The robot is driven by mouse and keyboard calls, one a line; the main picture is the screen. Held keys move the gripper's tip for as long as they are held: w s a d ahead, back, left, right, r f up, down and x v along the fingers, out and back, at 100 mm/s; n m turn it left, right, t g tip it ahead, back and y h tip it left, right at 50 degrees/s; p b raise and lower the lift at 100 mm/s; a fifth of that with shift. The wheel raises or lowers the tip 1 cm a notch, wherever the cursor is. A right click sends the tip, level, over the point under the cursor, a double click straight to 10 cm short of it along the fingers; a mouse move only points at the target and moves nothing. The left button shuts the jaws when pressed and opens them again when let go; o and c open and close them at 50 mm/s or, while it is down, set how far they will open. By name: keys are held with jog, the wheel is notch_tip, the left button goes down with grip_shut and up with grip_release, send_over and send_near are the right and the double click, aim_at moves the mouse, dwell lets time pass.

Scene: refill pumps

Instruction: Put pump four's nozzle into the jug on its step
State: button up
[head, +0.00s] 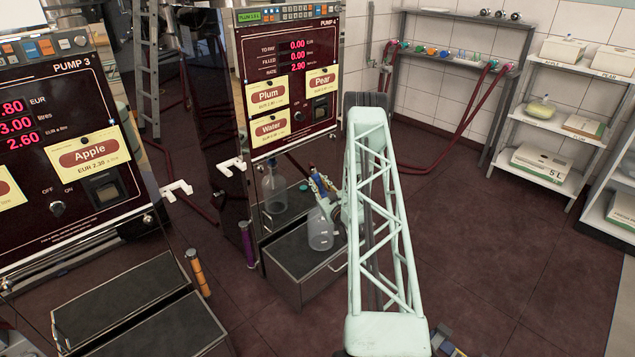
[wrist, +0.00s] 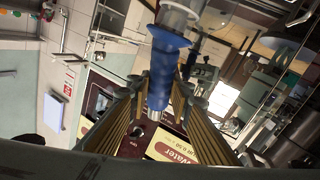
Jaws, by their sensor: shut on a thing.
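Pump four (head: 292,80) stands in the middle of the head view, with Plum, Pear and Water labels. Its dark-topped step (head: 300,262) is below. A clear jug (head: 321,233) stands upright on the step. My gripper (head: 331,196) is just above the jug, partly hidden by my arm. In the wrist view my gripper (wrist: 162,88) is shut on a blue nozzle (wrist: 163,68). The blue nozzle (head: 318,186) also shows in the head view, close over the jug's mouth. A clear rounded part (wrist: 180,16) is at the nozzle's far end. I cannot tell whether the spout is inside the jug.
Pump three (head: 70,130) and its step (head: 130,305) stand at the left. A purple grip (head: 247,243) and an orange grip (head: 198,270) hang beside the pumps. White hooks (head: 231,166) stick out from pump four's side.

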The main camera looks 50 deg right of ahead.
jog(key=shift+f, duration=0.1)
jog(key=o, duration=1)
jog(key=shift+s, duration=0.15)
jog(key=v, duration=1.1)
jog(key=shift+s+a, duration=0.2)
jog(key=shift+s, duration=0.15)
